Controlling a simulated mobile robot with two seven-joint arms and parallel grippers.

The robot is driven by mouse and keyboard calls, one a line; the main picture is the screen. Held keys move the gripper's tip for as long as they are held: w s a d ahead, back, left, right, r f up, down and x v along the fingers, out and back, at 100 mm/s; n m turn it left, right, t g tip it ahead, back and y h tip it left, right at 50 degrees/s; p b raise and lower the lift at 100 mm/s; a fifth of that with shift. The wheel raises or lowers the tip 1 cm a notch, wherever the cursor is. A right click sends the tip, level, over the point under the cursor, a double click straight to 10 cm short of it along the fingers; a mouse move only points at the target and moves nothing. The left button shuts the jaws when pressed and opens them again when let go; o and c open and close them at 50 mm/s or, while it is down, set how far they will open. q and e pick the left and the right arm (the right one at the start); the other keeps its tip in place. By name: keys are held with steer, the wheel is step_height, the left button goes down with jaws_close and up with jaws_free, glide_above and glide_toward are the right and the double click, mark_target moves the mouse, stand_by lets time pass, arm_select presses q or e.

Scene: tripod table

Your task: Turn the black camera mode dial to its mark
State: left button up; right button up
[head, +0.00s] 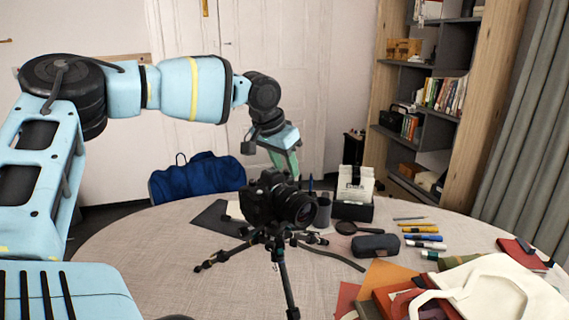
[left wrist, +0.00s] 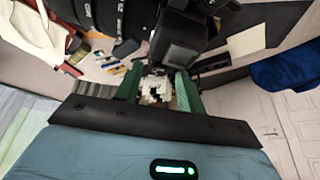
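The black camera (head: 262,203) stands on a tripod (head: 280,262) on the round table, its lens facing right and toward me. My left gripper (head: 287,170) points down just above the camera's top. In the left wrist view its two green fingers (left wrist: 160,82) are apart, with a gap between them. The dark camera body (left wrist: 180,42) fills the upper middle of that view, close to the fingertips. I cannot make out the mode dial or its mark in either view, nor whether the fingers touch the dial. My right gripper is not in view.
The round table (head: 150,270) also carries a black holder with white packets (head: 355,185), a dark case (head: 376,246), several pens (head: 424,237) and a white bag (head: 490,285) over books. A blue bag (head: 198,178) is behind the table. The table's left front is clear.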

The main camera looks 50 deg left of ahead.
arm_select(q)
steer(key=shift+c, duration=0.5)
jaws_close()
steer(key=shift+d+n+y, duration=0.1)
steer(key=shift+n+y, duration=0.2)
steer(key=shift+n, duration=0.4)
steer(key=shift+o, duration=0.5)
jaws_free()
steer(key=shift+r, duration=0.1)
steer(key=shift+v, duration=3.85)
